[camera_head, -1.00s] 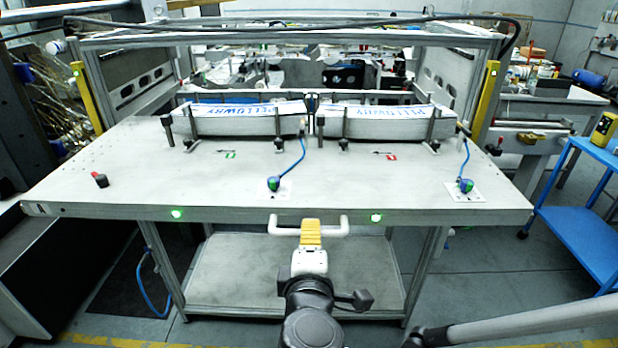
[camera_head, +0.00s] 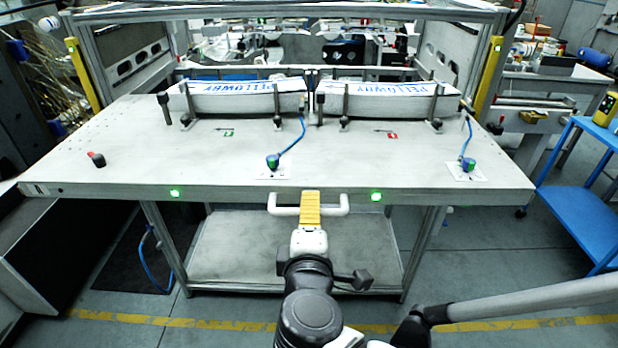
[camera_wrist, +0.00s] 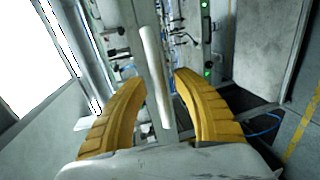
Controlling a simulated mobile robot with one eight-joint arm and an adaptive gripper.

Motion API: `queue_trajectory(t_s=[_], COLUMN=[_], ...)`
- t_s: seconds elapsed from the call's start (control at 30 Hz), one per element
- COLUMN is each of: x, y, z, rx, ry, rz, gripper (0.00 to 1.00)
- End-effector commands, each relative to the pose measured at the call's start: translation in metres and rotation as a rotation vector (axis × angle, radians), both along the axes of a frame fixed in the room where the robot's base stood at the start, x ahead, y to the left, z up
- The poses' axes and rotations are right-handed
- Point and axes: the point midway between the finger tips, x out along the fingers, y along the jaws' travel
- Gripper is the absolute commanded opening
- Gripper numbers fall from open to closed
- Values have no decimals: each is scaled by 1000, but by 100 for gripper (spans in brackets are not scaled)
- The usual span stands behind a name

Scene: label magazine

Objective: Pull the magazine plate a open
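The magazine plate (camera_head: 110,150) is a wide grey tabletop in the head view. A white U-shaped handle (camera_head: 338,204) is at the middle of its front edge. My gripper (camera_head: 310,196) is at the middle of this handle, seen from behind and above. In the wrist view, the white handle bar (camera_wrist: 152,70) runs between the two yellow fingers of my gripper (camera_wrist: 157,82). The fingers are apart, with gaps showing beside the bar. I see no clear contact with it.
Two label stacks (camera_head: 240,105) (camera_head: 380,105) lie on the plate between black posts. Blue-cabled sensors (camera_head: 272,162) (camera_head: 467,165) sit nearer the front. Green lights (camera_head: 175,193) show on the front edge. A blue cart (camera_head: 580,222) stands at right. The floor in front is open.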

Motion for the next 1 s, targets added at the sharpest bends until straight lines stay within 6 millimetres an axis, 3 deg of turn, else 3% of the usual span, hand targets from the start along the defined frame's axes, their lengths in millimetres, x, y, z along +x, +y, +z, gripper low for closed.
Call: queue_trajectory(t_s=[0.6, 1.0], x=[-101, -115], y=[4, 4], z=[21, 24], rx=[0, 0], ry=[0, 0], rz=[5, 0], gripper=[36, 36])
